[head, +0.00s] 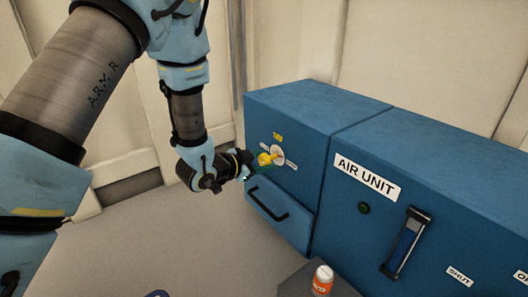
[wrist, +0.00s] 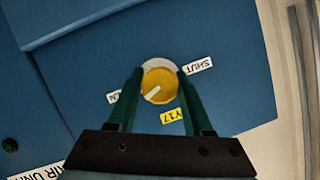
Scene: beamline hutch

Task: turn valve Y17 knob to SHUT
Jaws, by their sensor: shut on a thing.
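The yellow valve knob (wrist: 160,85) sits on a pale round plate on a blue panel. Its white mark points to the lower left in the wrist view, away from the SHUT label (wrist: 198,66) at its upper right. The Y17 label (wrist: 172,116) is below the knob. A label at the left (wrist: 113,97) is partly hidden by a finger. My gripper (wrist: 160,82) has one green finger on each side of the knob and is shut on it. The knob also shows in the head view (head: 265,160), with my gripper reaching it from the left.
The blue cabinet has a drawer with a black handle (head: 267,203) below the knob. An orange bottle (head: 323,281) stands on a dark grey surface (head: 298,281) in front.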

